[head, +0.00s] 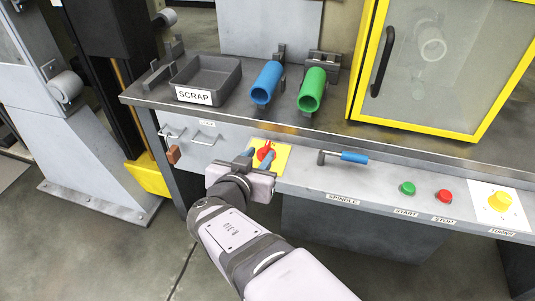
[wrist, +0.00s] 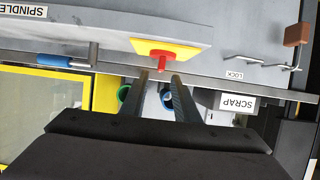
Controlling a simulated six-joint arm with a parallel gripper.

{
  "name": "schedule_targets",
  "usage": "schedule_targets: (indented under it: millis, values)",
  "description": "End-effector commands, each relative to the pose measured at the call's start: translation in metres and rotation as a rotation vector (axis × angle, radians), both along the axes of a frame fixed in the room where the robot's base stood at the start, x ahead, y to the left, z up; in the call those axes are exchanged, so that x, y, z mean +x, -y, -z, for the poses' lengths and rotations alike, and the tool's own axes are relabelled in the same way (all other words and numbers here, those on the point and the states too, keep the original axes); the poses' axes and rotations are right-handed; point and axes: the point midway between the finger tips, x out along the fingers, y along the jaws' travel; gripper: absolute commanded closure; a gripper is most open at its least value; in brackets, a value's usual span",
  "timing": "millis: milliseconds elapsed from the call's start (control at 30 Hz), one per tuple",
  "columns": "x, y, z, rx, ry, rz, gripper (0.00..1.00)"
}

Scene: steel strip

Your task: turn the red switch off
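The red switch (head: 265,151) is a rotary knob on a yellow plate (head: 284,153) on the grey front panel. In the wrist view the red switch (wrist: 160,54) shows with its grip bar standing upright in the picture. My gripper (head: 257,159) is right in front of the switch and partly covers the plate in the head view. In the wrist view the two fingers of my gripper (wrist: 160,77) are apart, with nothing held between them. The switch lies just beyond the fingertips, in line with the gap. I cannot tell whether they touch it.
Hooks (head: 205,136) are at left. A scrap tray (head: 207,80), blue tube (head: 266,82) and green tube (head: 312,90) stand above.

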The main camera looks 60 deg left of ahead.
Motion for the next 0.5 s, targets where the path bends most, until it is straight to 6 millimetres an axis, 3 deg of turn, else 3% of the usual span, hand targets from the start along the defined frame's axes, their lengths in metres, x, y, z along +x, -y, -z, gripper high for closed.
schedule_targets:
  millis: [267,500]
  values:
    - [0.003,-0.005,0.002,0.003,0.000,-0.001,0.72]
    - [0.021,-0.023,0.013,0.002,-0.001,0.001,0.72]
